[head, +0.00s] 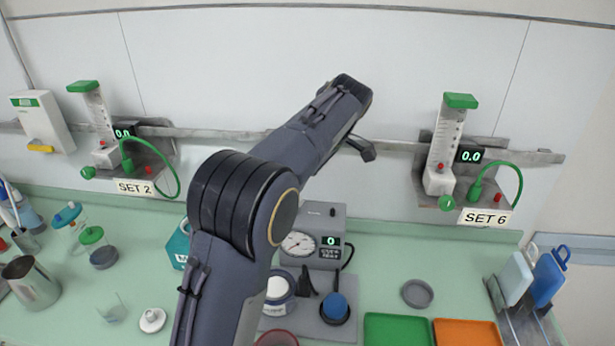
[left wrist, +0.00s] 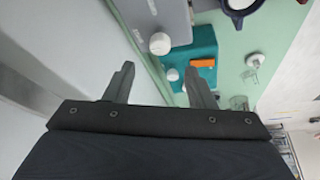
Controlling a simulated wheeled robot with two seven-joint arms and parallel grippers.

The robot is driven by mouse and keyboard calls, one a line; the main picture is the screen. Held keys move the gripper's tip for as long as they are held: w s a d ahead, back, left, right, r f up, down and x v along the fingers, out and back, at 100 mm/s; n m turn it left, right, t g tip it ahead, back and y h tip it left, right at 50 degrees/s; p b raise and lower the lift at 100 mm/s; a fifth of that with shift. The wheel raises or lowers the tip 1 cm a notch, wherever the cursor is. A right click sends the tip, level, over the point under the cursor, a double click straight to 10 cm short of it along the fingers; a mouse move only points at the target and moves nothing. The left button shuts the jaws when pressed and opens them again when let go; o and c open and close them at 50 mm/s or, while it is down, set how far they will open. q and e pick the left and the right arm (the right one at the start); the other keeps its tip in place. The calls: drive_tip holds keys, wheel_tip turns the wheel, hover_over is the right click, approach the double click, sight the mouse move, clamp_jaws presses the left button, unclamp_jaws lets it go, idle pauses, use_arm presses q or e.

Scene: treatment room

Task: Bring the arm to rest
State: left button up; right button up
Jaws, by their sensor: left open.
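My left arm (head: 240,215) rises from the bottom of the head view, bends at a dark joint and reaches up and right in front of the wall rail. Its far end hides most of my left gripper; a dark piece near the wrist shows in front of the rail. In the left wrist view my left gripper (left wrist: 160,82) has its two fingers wide apart with nothing between them. It appears clear of the counter objects. My right gripper is in neither view.
A grey gauge box (head: 314,240) stands on the green counter (head: 395,265) below the arm. Flowmeters (head: 447,150) hang on the wall rail (head: 395,147) at both sides. Green (head: 398,330) and orange (head: 466,332) trays lie at the front right. A teal box (left wrist: 192,58) shows in the wrist view.

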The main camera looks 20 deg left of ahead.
use_arm(q)
drive_tip(key=s+a+f+m+t+h, duration=0.1)
drive_tip(key=s+a+m+h, duration=0.15)
drive_tip(key=s, duration=0.45)
drive_tip(key=s+a+f+m+h, duration=0.1)
drive_tip(key=s+a+m+h, duration=0.2)
drive_tip(key=s, duration=0.4)
drive_tip(key=s+d+f+m+t+h, duration=0.1)
drive_tip(key=s+d+f+m, duration=0.1)
drive_tip(key=s, duration=0.4)
drive_tip(key=s+d+f+m+t+h, duration=0.1)
drive_tip(key=s+d+f+m, duration=0.1)
drive_tip(key=s, duration=0.5)
drive_tip(key=s+d+f+m+t+h, duration=0.1)
drive_tip(key=s+d+f+m+t, duration=0.1)
drive_tip(key=s+d+m, duration=0.2)
drive_tip(key=shift+s+d+f+m, duration=0.35)
drive_tip(key=shift+s+m, duration=0.4)
drive_tip(key=shift+s, duration=0.4)
